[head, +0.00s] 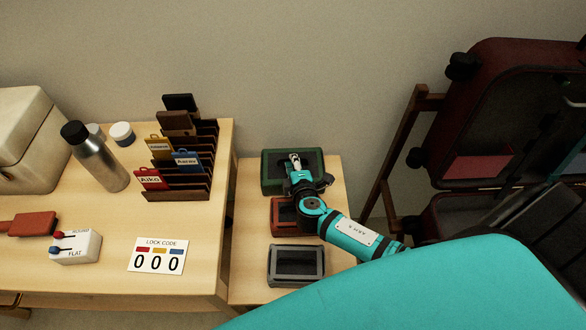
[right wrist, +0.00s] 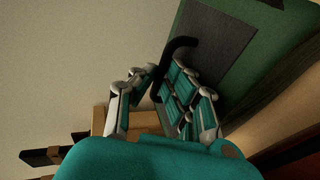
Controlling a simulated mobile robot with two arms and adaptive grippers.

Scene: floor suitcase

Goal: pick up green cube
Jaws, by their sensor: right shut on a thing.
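The green cube (head: 267,172), a flat box-like packing case with a green rim and a dark top panel, is at the back of the small side table. My right gripper (head: 296,164) reaches over its middle and hides part of its top. In the right wrist view the green cube (right wrist: 268,48) fills the upper right, with a dark grey panel and a black curved handle. My right gripper (right wrist: 160,88) is shut on this handle there. I cannot tell whether the cube touches the table. My left gripper is not in view.
A red cube (head: 280,216), partly under my right arm, and a grey cube (head: 296,281) lie nearer on the side table (head: 247,245). The left desk holds a card rack (head: 205,190) and a steel bottle (head: 100,163). An open suitcase (head: 455,115) stands right.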

